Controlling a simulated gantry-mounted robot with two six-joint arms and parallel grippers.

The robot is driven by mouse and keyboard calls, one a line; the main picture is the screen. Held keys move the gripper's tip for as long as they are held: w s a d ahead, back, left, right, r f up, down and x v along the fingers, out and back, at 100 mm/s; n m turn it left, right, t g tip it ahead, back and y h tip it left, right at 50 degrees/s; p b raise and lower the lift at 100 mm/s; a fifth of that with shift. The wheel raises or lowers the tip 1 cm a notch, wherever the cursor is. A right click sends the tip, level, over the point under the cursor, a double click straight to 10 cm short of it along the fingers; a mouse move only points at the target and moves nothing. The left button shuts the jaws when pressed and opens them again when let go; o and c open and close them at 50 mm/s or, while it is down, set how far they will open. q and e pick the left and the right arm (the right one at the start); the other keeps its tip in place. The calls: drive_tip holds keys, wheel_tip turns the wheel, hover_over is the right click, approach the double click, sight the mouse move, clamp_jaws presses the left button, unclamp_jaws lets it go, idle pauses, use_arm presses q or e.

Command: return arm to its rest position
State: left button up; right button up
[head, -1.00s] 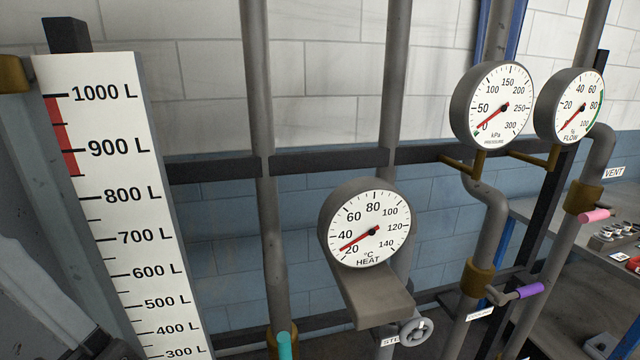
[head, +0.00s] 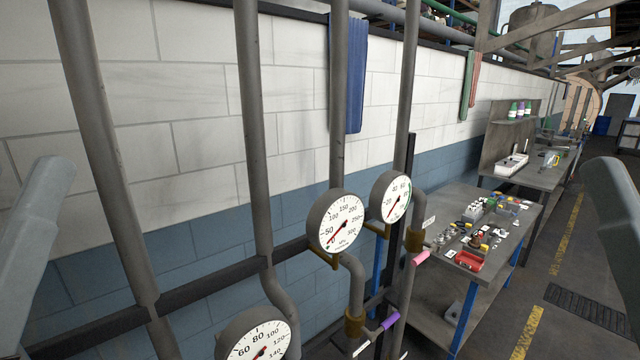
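Part of my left arm (head: 36,240) shows at the left edge of the head view. Part of my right arm (head: 612,215) shows at the right edge. Both grippers are outside the picture, so what they hold or touch is hidden.
The pressure gauge (head: 335,221), flow gauge (head: 390,197) and heat gauge (head: 258,338) sit among vertical pipes. A purple valve handle (head: 389,321) and pink valve handle (head: 421,257) stick out below. A workbench (head: 487,268) with small parts and a red tray (head: 468,260) stands right. Open floor (head: 575,270) lies beyond.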

use_arm(q)
wheel_tip(320, 180, up, 18)
drive_tip(key=p, duration=1.4)
drive_tip(key=shift+f, duration=0.15)
use_arm(e)
wheel_tip(320, 180, up, 18)
drive_tip(key=shift+f, duration=0.15)
